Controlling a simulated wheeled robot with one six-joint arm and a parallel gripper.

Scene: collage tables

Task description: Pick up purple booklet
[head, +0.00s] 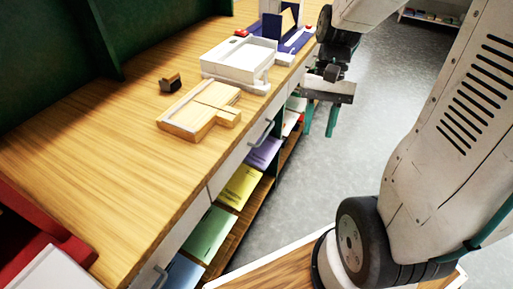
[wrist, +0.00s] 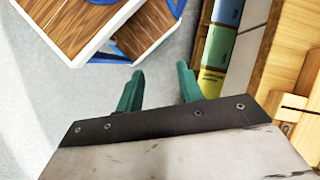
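The purple booklet (head: 263,152) lies on the open low shelf under the table, beyond the yellow booklet (head: 238,187). I cannot make it out in the wrist view. My gripper (head: 320,130) hangs over the grey floor, to the right of the shelf and apart from the booklet. Its two green fingers point down with a wide empty gap between them; this also shows in the wrist view (wrist: 160,68).
A green booklet (head: 209,234) and a blue booklet (head: 184,272) lie nearer on the same shelf. Above it, the wooden tabletop (head: 110,165) and a drawer handle (head: 262,134) overhang. A wooden box (head: 200,110) and white tray (head: 236,62) stand near the edge.

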